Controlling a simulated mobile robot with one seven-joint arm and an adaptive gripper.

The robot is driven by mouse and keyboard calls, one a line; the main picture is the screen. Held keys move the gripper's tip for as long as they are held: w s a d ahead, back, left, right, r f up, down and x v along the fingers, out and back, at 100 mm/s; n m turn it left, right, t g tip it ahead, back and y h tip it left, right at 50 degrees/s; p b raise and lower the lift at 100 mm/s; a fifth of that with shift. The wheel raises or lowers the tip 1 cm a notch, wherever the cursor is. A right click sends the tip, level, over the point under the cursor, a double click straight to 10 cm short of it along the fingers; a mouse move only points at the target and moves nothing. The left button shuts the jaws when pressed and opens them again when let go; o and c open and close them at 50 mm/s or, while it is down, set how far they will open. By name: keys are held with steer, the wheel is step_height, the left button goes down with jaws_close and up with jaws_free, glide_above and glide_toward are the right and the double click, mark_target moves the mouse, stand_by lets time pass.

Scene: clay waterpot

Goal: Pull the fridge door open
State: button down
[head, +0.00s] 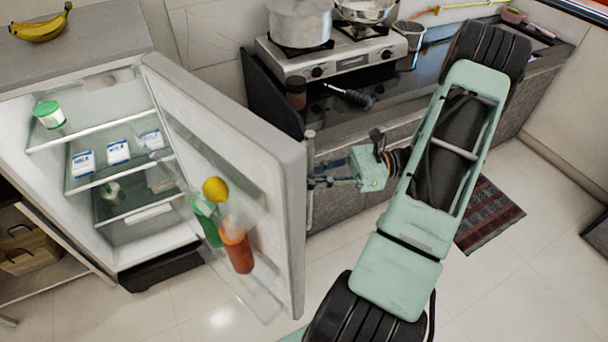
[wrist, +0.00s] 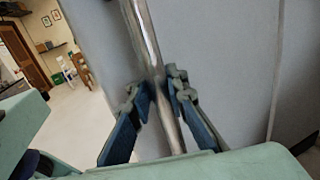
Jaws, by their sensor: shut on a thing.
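The fridge (head: 130,240) stands at the left in the head view with its door (head: 225,140) swung wide open and its shelves in sight. The door's outer side carries a vertical metal bar handle (head: 309,190). In the wrist view the handle (wrist: 150,50) runs between the fingers of my gripper (wrist: 160,98), in front of the grey door face (wrist: 225,60).
A counter (head: 345,135) with a stove (head: 340,52) and pots lies behind the door and arm. Door shelves hold a green bottle (head: 207,222) and an orange bottle (head: 236,248). Bananas (head: 40,26) lie on the fridge top. A patterned rug (head: 490,215) lies right; front floor is clear.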

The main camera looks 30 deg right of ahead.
steer(key=shift+s+d+f, duration=0.15)
steer(key=shift+s, duration=0.1)
steer(key=c, duration=1.9)
jaws_free()
steer(key=shift+s+d, duration=0.15)
steer(key=shift+s, duration=0.05)
steer(key=shift+o, duration=0.3)
steer(key=shift+w, duration=0.15)
steer(key=v, duration=1.2)
